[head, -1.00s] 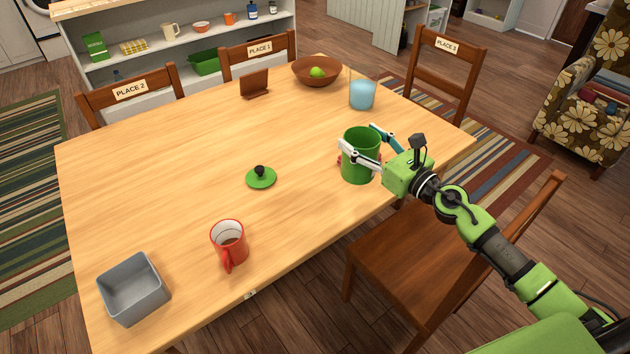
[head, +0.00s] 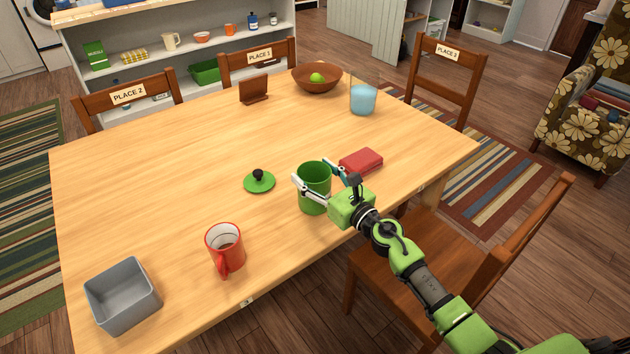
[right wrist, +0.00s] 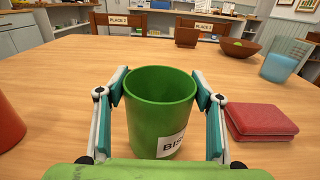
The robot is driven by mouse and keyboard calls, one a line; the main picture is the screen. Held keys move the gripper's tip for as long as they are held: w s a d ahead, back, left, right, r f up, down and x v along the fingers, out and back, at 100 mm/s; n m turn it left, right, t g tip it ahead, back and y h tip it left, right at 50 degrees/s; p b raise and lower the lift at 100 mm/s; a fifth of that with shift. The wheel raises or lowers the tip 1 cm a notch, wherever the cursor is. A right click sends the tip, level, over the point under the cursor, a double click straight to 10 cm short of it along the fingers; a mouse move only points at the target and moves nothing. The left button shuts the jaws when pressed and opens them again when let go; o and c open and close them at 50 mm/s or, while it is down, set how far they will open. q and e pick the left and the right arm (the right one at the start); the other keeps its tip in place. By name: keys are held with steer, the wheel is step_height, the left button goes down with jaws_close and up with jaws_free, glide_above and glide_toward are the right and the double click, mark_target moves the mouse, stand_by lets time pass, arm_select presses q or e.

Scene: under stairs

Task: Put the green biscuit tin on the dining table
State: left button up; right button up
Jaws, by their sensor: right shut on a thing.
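The green biscuit tin (head: 314,189) is open at the top and upright, at the near right side of the dining table (head: 180,170). My right gripper (head: 320,180) is shut on it, with one finger on each side. In the right wrist view the tin (right wrist: 160,105) sits between the fingers, and part of a white label shows. I cannot tell whether its base touches the table. A green lid with a black knob (head: 259,182) lies on the table left of the tin. My left gripper is not in view.
A red book-like object (head: 360,161) lies just right of the tin. A red mug (head: 225,249) and grey box (head: 122,296) stand at the near left. A blue-filled glass (head: 363,99) and brown bowl (head: 317,78) stand at the back. The table's middle left is clear.

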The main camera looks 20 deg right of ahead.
steer(key=shift+f, duration=0.1)
steer(key=o, duration=1.2)
steer(key=shift+f, duration=0.15)
steer(key=o, duration=0.4)
steer(key=shift+s+d+r, duration=0.1)
steer(key=shift+r, duration=0.1)
steer(key=b+v, duration=0.1)
steer(key=v, duration=1)
steer(key=shift+s+d, duration=0.1)
steer(key=shift+s, duration=0.3)
